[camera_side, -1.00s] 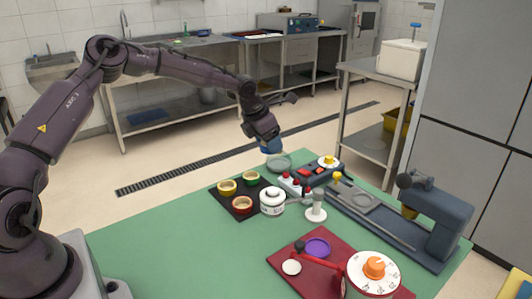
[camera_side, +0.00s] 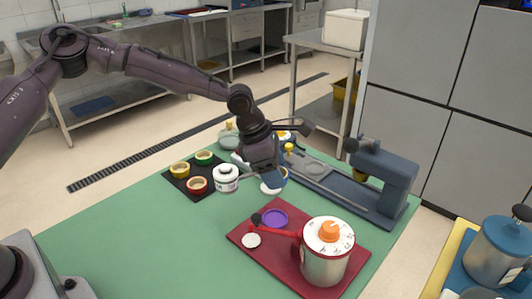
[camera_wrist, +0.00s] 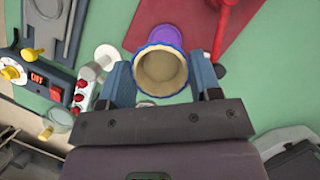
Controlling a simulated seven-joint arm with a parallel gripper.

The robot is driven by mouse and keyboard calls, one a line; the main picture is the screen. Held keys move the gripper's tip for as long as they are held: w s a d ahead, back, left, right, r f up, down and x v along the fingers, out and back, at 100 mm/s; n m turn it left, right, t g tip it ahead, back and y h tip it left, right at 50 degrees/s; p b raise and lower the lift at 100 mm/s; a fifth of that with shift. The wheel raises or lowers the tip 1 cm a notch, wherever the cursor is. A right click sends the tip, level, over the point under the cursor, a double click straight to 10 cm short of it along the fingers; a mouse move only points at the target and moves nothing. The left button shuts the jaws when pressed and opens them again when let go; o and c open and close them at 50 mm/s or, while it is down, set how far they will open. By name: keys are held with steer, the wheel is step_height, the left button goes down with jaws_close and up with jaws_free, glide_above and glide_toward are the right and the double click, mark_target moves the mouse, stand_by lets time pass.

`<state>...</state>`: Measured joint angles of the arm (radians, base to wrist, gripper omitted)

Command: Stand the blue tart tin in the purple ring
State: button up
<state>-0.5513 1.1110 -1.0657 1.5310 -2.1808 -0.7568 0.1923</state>
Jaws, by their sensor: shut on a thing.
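The blue tart tin (camera_side: 274,180) is held in my gripper (camera_side: 268,171), above the green table and behind the red mat. In the wrist view the tin (camera_wrist: 160,70) sits between the two blue fingers of my gripper (camera_wrist: 163,84), which are shut on its sides; its blue fluted rim and tan inside face the camera. The purple ring (camera_side: 274,218) lies flat on the red mat, nearer the side camera than the tin and apart from it. In the wrist view the ring (camera_wrist: 165,35) shows just beyond the tin, which partly hides it.
A red lever with a black knob (camera_side: 257,218) and a big dial canister (camera_side: 327,252) stand on the red mat (camera_side: 296,266) near the ring. A white disc (camera_side: 251,240) lies beside it. A black tray (camera_side: 174,187) with several small tins and a white pot (camera_side: 226,179) stand left.

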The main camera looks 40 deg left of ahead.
glide_toward(279, 220)
steer(key=shift+x, duration=2.7)
steer(key=shift+w+d+f, duration=0.15)
steer(key=shift+f, duration=0.4)
steer(key=o, duration=0.6)
steer(key=shift+o, duration=0.2)
steer(key=v, duration=1.1)
